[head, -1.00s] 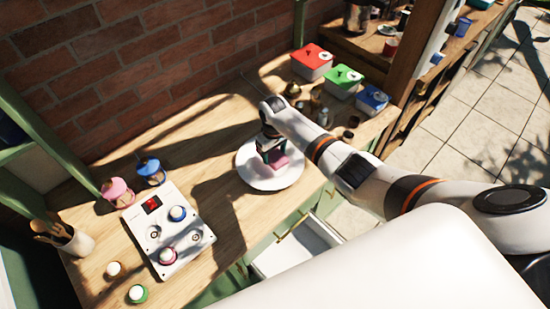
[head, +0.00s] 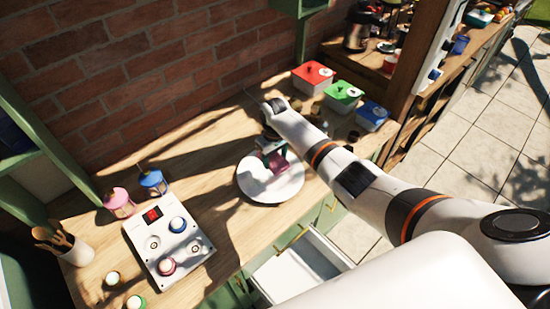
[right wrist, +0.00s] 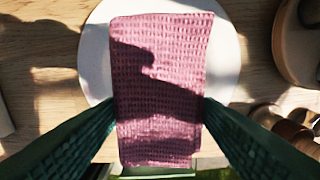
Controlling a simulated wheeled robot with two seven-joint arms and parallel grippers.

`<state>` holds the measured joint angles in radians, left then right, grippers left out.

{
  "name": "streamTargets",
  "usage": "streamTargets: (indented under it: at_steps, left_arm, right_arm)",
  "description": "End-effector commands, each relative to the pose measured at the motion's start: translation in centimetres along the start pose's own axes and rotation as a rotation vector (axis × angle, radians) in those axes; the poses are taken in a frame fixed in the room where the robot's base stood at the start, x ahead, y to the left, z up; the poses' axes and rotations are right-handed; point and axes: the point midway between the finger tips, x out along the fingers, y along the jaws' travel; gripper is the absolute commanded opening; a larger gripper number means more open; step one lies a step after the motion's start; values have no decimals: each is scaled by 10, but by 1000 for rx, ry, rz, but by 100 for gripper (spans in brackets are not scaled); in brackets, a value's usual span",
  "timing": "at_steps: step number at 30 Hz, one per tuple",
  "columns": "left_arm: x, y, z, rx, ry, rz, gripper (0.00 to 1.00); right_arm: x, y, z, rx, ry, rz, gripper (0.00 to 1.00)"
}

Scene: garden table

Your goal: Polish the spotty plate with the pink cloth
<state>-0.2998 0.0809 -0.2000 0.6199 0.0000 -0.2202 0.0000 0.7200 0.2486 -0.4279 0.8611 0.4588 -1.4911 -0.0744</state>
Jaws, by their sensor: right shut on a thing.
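The pink cloth (head: 278,163) is in the jaws of my right gripper (head: 270,146), over the back part of the white plate (head: 270,188). In the right wrist view the waffle-textured cloth (right wrist: 160,70) hangs between the two green fingers (right wrist: 160,107) and covers the plate's middle. The plate's rim (right wrist: 95,60) shows on both sides of it. Whether the cloth touches the plate I cannot tell. Shadows fall on the plate and I cannot make out spots. My left gripper is not in view.
A white panel with knobs (head: 152,243) lies left of the plate. Pink (head: 118,202) and blue (head: 153,183) jars stand behind it. Red (head: 312,76), green (head: 342,95) and blue (head: 372,115) boxes line the back right. A drawer (head: 300,272) is open in front.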

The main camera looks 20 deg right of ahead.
Motion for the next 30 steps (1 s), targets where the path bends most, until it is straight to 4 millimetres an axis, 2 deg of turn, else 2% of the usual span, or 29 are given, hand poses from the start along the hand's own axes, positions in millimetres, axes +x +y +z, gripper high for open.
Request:
streamTargets:
  at_steps: [17, 30]
  left_arm:
    - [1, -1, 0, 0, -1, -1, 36]
    - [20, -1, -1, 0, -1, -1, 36]
  right_arm:
    - [2, 0, 0, 0, 1, 0, 44]
    - [26, 0, 0, 0, 0, 0, 44]
